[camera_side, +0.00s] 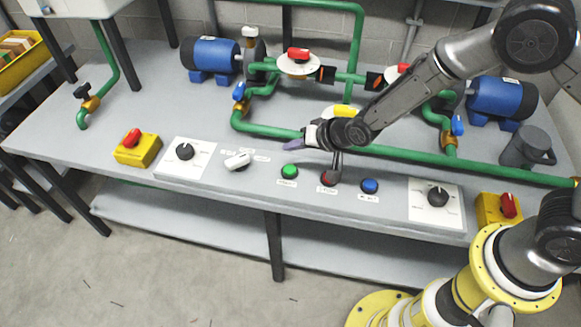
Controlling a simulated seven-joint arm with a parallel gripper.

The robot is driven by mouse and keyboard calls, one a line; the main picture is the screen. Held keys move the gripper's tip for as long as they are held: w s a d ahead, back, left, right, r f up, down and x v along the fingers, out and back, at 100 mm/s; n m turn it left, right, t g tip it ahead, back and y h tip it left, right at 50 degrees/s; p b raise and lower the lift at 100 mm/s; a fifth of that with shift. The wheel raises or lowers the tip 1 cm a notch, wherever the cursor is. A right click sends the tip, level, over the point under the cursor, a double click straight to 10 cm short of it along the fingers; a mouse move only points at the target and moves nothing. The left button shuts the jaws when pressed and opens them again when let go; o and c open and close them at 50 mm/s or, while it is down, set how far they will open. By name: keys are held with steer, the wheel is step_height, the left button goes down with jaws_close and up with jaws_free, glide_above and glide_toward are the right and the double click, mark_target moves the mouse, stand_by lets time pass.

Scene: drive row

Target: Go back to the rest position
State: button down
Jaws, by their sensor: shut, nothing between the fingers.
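My gripper (336,173) is shut and empty. It points down over the front panel of the bench, with its fingertips at the red button (326,180), which they partly cover. I cannot tell whether the tips touch the button or hover just above it. The green button (290,171) is just left of the fingers and the blue button (369,186) just right. My arm reaches in from the upper right, and its wrist hides part of the green pipe behind it.
Green pipes, red-handled valves (298,55) and blue motors (211,55) stand behind.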

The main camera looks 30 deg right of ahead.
steer(key=w+d+r+m+t, duration=0.1)
steer(key=w+d+r+t, duration=0.15)
steer(key=r, duration=0.65)
steer(key=w+d+r+t, duration=0.1)
steer(key=d+r, duration=0.3)
steer(key=r, duration=0.5)
steer(key=s+d+r+h, duration=0.2)
steer(key=s+d+r, duration=0.65)
steer(key=r, duration=0.35)
steer(key=s+d+r+n+g, duration=0.1)
steer(key=s+d+n, duration=0.15)
steer(key=s, duration=0.95)
steer(key=s+d+f+n+g, duration=0.1)
steer(key=s+f+g, duration=0.1)
steer(key=s+f, duration=0.2)
steer(key=s+f+n+g+h, duration=0.1)
steer(key=s+f+n+g, duration=0.1)
steer(key=s, duration=0.8)
step_height(320, 180, down, 2)
steer(key=shift+s+d+f+g, duration=0.2)
steer(key=shift+s+d+g, duration=0.15)
steer(key=shift+g, duration=0.4)
